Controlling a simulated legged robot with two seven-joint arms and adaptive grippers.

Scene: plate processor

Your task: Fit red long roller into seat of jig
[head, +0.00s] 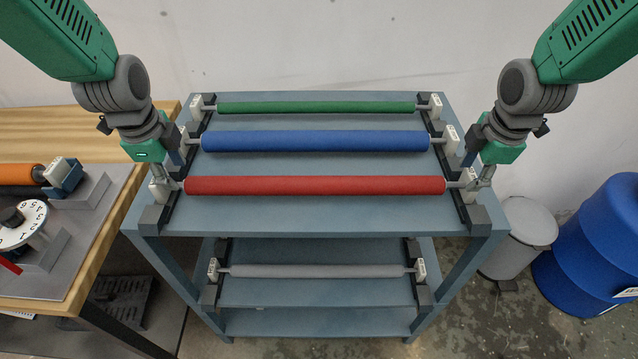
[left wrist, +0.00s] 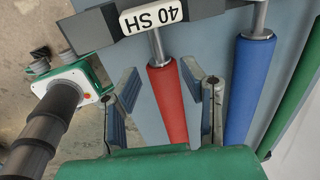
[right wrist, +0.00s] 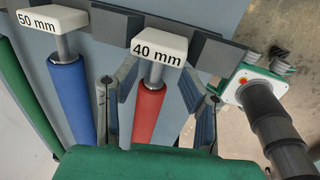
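The red long roller (head: 315,185) lies on the top shelf, its ends in black holders with white end blocks. My left gripper (head: 166,168) is at its left end. In the left wrist view the open fingers (left wrist: 165,98) stand on either side of the red roller (left wrist: 168,105), apart from it. My right gripper (head: 480,170) is at its right end. In the right wrist view its open fingers (right wrist: 155,100) also straddle the red roller (right wrist: 147,110), beside the block marked 40 mm (right wrist: 159,47). The jig's seat cannot be made out for certain.
A blue roller (head: 315,141) and a green roller (head: 315,107) lie behind the red one. A grey roller (head: 315,270) is on the lower shelf. A wooden table (head: 92,120) at left carries an orange roller (head: 20,174) and a dial (head: 22,226). A blue barrel (head: 600,245) stands right.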

